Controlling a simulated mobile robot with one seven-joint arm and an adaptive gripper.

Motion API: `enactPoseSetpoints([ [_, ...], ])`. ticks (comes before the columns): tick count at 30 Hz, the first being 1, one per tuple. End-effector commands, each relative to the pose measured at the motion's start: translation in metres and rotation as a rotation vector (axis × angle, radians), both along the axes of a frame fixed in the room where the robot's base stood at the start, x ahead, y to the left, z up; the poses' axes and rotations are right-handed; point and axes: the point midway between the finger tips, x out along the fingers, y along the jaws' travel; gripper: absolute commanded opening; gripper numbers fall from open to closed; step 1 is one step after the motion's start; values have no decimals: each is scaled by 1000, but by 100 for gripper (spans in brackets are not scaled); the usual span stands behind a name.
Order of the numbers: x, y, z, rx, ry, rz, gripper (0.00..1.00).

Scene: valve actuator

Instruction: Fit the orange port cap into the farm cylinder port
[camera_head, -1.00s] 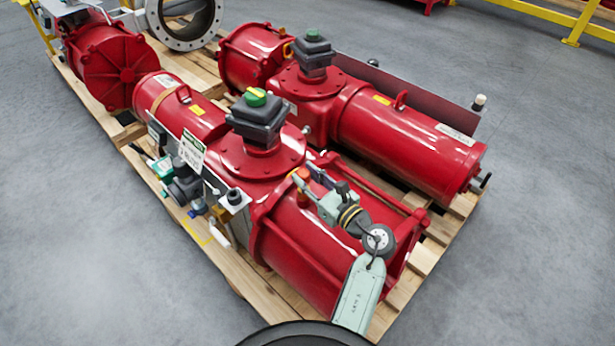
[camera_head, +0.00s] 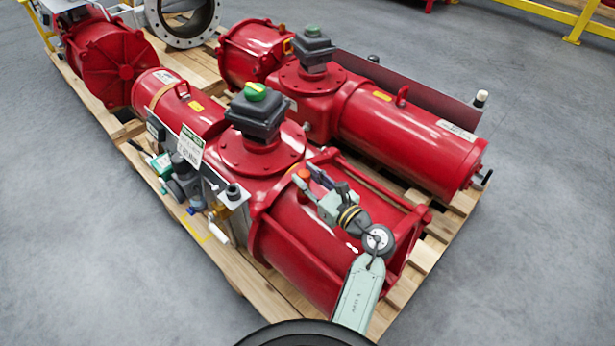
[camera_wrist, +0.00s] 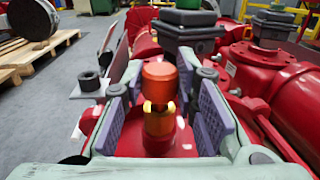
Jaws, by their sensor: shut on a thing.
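The orange port cap (camera_wrist: 159,82) is upright between the two purple-padded fingers of my gripper (camera_wrist: 161,112) in the wrist view. A yellow-gold band shows below its orange top, and its lower end is in front of red metal. In the head view the cap (camera_head: 304,173) shows small at my gripper's tips (camera_head: 310,184), over the nearer red cylinder (camera_head: 300,265). My gripper is shut on the cap. The cap's lower end and any port opening under it are not clearly visible, so I cannot tell whether it touches the cylinder.
The nearer actuator's dark position box (camera_head: 256,115) with a green top rises left of my gripper. A second red actuator (camera_head: 405,140) lies behind. Both rest on a wooden pallet (camera_head: 255,295). Small valves and fittings (camera_head: 190,180) line the near side. Grey floor surrounds the pallet.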

Motion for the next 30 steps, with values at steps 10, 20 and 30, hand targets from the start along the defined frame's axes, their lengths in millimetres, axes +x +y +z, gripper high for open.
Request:
enactPoseSetpoints([
  [10, 0, 0, -10, 0, 0, 0, 0],
  [20, 0, 0, -13, 0, 0, 0, 35],
  [30, 0, 0, -13, 0, 0, 0, 50],
])
